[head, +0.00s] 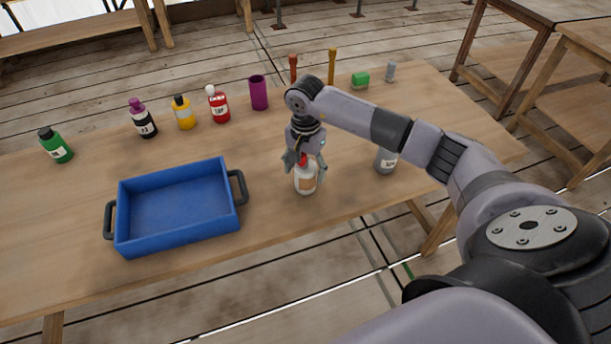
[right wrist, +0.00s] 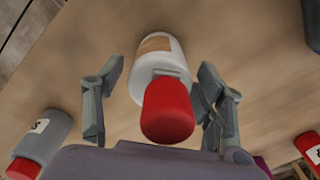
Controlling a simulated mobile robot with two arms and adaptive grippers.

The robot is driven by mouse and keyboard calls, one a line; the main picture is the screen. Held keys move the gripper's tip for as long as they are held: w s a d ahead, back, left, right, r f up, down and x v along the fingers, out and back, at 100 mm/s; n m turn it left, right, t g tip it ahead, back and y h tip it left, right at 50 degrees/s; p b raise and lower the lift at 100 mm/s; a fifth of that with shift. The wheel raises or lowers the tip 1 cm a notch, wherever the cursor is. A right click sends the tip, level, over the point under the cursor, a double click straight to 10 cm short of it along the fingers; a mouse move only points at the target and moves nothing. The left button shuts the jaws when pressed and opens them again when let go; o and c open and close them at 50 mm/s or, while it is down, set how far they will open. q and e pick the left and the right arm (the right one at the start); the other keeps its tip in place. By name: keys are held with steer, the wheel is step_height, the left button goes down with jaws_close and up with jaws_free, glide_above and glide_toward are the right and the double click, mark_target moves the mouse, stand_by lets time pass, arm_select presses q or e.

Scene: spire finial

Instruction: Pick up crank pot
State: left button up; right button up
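No label that I can read says crank pot, so I cannot tell by name which thing it is. My right gripper (head: 305,167) is over a white bottle with a red cap and a tan label (head: 305,182), standing near the front edge of the table. In the right wrist view the white bottle (right wrist: 160,55) lies between the two fingers of my right gripper (right wrist: 161,75). The fingers are spread, with a small gap showing on each side of the bottle and cap. My left gripper is not in view.
A blue tray (head: 122,215) with dark handles stands left of the white bottle. A grey bottle (head: 385,161) stands to its right.

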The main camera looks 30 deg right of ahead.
steer(key=c, duration=1.1)
